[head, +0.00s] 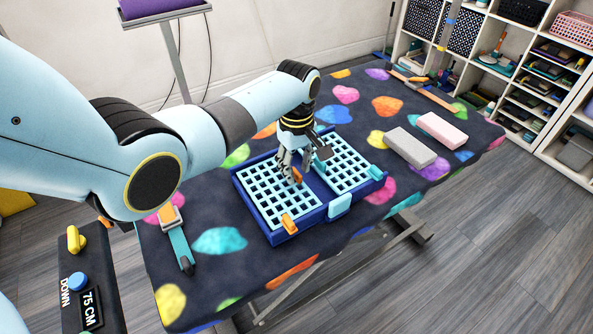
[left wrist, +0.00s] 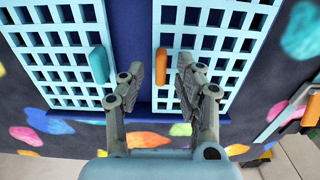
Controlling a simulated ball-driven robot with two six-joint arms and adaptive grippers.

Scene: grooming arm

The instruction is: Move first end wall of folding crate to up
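The folding crate lies on the table with a dark blue frame (head: 318,214) and two light blue grid panels folded flat inside it. The left panel (head: 272,197) has an orange tab (head: 297,176) at its inner edge; the right panel is (head: 350,160). In the left wrist view, the orange tab (left wrist: 160,66) shows between the fingertips of my left gripper (left wrist: 161,72), with gaps on both sides. A teal tab (left wrist: 98,64) sits on the other panel. My left gripper (head: 292,166) is open, pointing down over the crate's middle. My right gripper is not in view.
The crate also has an orange clip (head: 289,223) and a light blue front latch (head: 340,205). Grey (head: 410,147) and pink (head: 442,130) blocks lie to the right on the patterned table (head: 220,240). A teal-handled tool (head: 178,240) lies left. Shelves (head: 530,70) stand behind right.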

